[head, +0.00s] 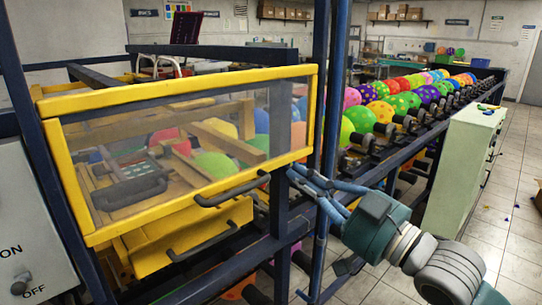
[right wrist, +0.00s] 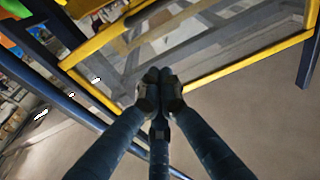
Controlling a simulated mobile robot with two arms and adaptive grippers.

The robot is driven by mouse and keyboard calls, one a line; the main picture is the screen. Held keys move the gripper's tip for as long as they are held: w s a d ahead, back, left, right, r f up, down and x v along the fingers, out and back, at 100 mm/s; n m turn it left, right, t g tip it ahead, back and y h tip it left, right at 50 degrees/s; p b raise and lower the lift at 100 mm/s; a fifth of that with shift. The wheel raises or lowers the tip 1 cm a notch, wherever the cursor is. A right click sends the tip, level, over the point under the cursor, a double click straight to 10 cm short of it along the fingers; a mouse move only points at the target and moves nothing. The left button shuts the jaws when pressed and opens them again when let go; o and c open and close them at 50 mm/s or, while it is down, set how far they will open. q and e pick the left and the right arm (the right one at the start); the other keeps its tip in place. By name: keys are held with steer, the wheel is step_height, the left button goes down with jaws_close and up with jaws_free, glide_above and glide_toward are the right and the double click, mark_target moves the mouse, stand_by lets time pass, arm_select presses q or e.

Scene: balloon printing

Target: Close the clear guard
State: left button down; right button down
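The clear guard is a see-through pane in a yellow frame (head: 190,88). In the head view it hangs across the front of the printing machine at left, with a dark handle (head: 232,190) on its lower edge. I cannot tell whether it sits flush. My right gripper (head: 294,176) is just outside its lower right corner, apart from the handle; contact with the frame is unclear. In the right wrist view the gripper (right wrist: 158,88) has its fingertips together with nothing visible between them, and the guard's yellow frame (right wrist: 240,68) is beyond. My left gripper is not in view.
Dark blue posts (head: 326,110) stand right of the guard. A conveyor rack with several coloured balloons (head: 362,119) runs back to the right. A pale green cabinet (head: 462,165) stands beside it. An ON/OFF panel (head: 25,225) is at far left. Tiled floor (head: 515,240) is open at right.

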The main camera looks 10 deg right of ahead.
steer(key=p, duration=0.4)
glide_toward(251, 143)
steer(key=x, duration=0.5)
steer(key=shift+r, duration=0.1)
step_height(251, 143, down, 3)
steer(key=shift+r+p, duration=0.1)
steer(key=shift+p, duration=0.4)
steer(key=shift+s+d+f, duration=0.15)
steer(key=shift+f, duration=0.25)
steer(key=shift+s+d+f, duration=0.15)
steer(key=shift+s+f, duration=0.05)
steer(key=shift+f, duration=0.15)
steer(key=shift+w+a, duration=0.1)
steer(key=shift+f, duration=0.1)
steer(key=shift+f, duration=0.1)
step_height(251, 143, down, 11)
steer(key=b, duration=0.6)
